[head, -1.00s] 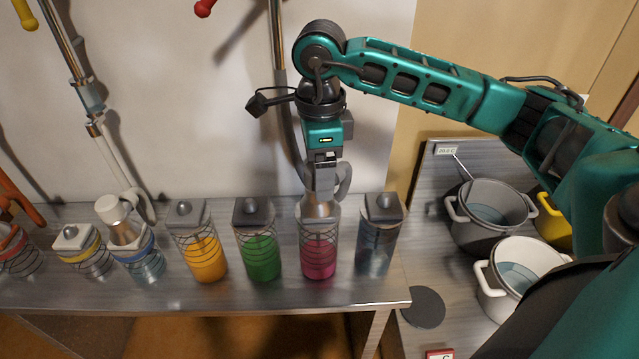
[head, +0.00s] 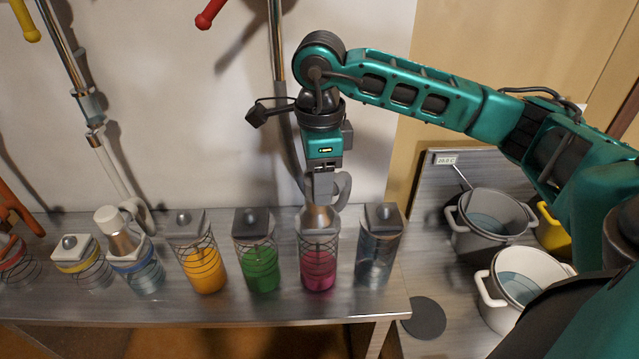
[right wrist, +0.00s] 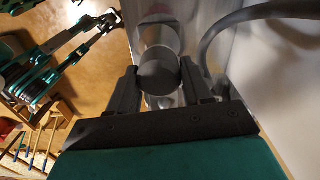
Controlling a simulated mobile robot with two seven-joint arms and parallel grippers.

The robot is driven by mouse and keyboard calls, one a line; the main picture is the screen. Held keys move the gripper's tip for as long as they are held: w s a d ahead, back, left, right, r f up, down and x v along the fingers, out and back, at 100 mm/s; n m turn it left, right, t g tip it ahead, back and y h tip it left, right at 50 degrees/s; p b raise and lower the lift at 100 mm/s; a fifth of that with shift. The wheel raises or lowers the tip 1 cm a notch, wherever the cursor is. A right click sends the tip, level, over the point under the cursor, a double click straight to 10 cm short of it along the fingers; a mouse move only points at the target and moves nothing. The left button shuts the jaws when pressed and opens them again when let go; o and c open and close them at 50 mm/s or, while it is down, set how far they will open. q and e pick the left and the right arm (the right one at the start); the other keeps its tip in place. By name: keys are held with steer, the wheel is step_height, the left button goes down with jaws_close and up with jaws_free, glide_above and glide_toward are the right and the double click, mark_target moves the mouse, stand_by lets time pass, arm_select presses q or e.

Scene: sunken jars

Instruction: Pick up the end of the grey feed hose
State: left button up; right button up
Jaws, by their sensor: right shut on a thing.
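The end of the grey feed hose (head: 316,216) has a metallic, cone-shaped nozzle and a grey curved hose loop (head: 343,187). It stands upright at the top of the jar with pink liquid (head: 318,268). My right gripper (head: 322,186) points down from above and is shut on the hose end. In the right wrist view, a dark round cap of the hose end (right wrist: 158,72) sits between the two black fingers of the right gripper (right wrist: 160,85). The grey hose (right wrist: 235,20) curves away to the right there. My left gripper is not in the head view.
Other wire-wrapped jars stand in the row: orange (head: 205,268), green (head: 260,265) and a dark one (head: 377,255). A white nozzle (head: 115,225) stands at a blue-rimmed jar. The bench front (head: 230,312) is clear.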

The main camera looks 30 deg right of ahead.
steer(key=shift+w+r, duration=0.1)
steer(key=shift+r, duration=0.6)
step_height(320, 180, up, 18)
steer(key=p, duration=0.2)
steer(key=shift+r, duration=0.25)
steer(key=shift+s+d+f+n+b, duration=0.85)
steer(key=shift+d+f, duration=0.9)
steer(key=shift+f, duration=1.15)
steer(key=shift+s+d+f+n+b, duration=0.4)
steer(key=shift+s+d+f+b, duration=1.05)
steer(key=shift+f, duration=1.45)
steer(key=shift+s+d+f+n+b, duration=0.75)
steer(key=shift+d+f, duration=1.25)
steer(key=shift+f, duration=0.9)
steer(key=shift+s, duration=0.1)
